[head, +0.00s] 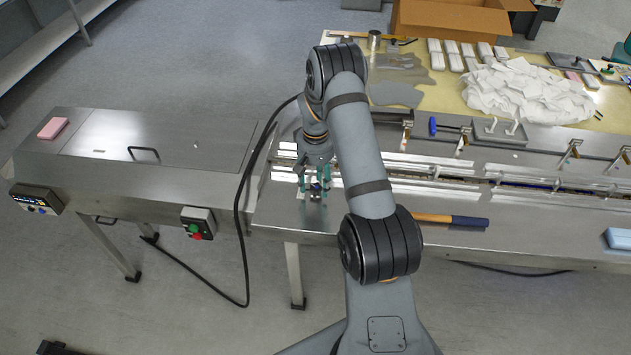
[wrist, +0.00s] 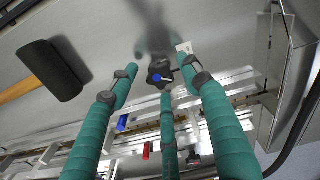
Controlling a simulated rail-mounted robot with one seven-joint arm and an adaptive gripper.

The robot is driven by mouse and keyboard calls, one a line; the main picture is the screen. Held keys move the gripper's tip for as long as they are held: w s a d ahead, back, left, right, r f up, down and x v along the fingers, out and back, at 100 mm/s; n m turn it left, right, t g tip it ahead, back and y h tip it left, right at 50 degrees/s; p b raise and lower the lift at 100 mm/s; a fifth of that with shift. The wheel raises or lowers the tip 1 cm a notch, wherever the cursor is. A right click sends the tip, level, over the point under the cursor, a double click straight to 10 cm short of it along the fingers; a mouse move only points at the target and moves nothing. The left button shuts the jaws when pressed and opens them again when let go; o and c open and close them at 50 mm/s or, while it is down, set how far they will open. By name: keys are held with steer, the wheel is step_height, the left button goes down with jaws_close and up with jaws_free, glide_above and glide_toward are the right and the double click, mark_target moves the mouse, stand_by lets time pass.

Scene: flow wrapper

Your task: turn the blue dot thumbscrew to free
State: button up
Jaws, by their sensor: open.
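The blue dot thumbscrew (wrist: 156,72) is a dark knob with a blue spot and a pale pointer, seen in the wrist view. My gripper (wrist: 160,80) has teal fingers, spread open, with their tips around the knob and visible gaps beside it. I cannot tell whether any finger touches it. In the head view my gripper (head: 314,184) points down over the near left part of the machine bed, and the knob is mostly hidden between the fingers.
A hammer (head: 455,221) with a wooden handle lies right of my gripper, near the front edge. Metal rails (head: 430,188) run behind it. A blue part (wrist: 122,122) and a red part (wrist: 146,151) show near the rails. A black cable (head: 240,210) hangs at left.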

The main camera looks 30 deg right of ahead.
mark_target(316, 187)
step_height(316, 187, up, 12)
stand_by(0.5)
stand_by(0.3)
step_height(316, 187, down, 12)
steer(key=shift+f, duration=0.2)
steer(key=shift+r+n+p, duration=0.3)
steer(key=shift+r+p, duration=0.1)
steer(key=shift+p, duration=0.45)
steer(key=shift+f+n+p, duration=0.15)
steer(key=shift+n+p, duration=0.3)
steer(key=shift+n, duration=0.05)
steer(key=shift+f+b, duration=0.2)
steer(key=shift+b, duration=0.15)
